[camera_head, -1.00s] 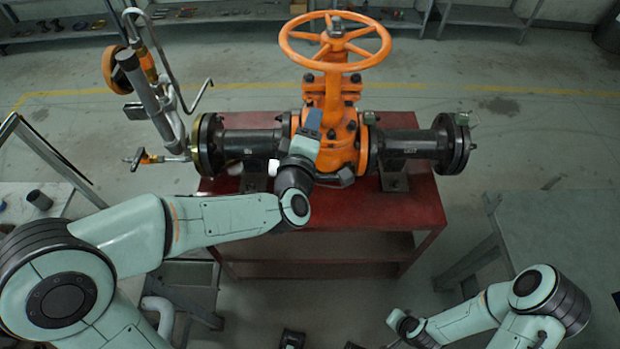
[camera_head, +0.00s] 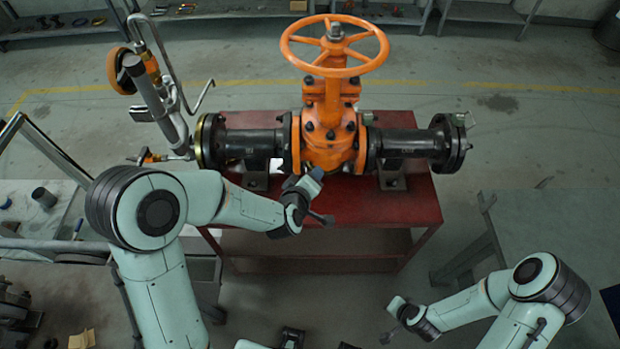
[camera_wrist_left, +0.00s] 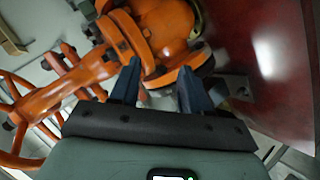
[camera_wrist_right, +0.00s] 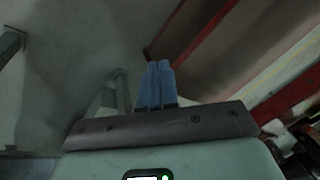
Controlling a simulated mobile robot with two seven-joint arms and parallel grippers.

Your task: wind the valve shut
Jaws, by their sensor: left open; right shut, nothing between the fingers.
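The orange gate valve (camera_head: 330,140) stands upright in the middle of a black flanged pipe, with its spoked orange handwheel (camera_head: 335,45) on top. My left gripper (camera_head: 314,178) is in front of the lower valve body, well below the handwheel. In the left wrist view, my left gripper (camera_wrist_left: 155,85) is open and empty, its blue fingers apart, with the orange valve body (camera_wrist_left: 160,35) just beyond them and the handwheel (camera_wrist_left: 20,125) at the left. My right gripper (camera_wrist_right: 156,85) is shut and empty, low at the right, away from the valve; its fingertips are hard to see in the head view.
The pipe (camera_head: 405,145) rests on a red table (camera_head: 400,210). Thin bent piping with an orange wheel (camera_head: 121,70) rises at the pipe's left end. A grey table (camera_head: 560,220) stands at the right. Floor behind the valve is clear up to the shelves (camera_head: 480,15).

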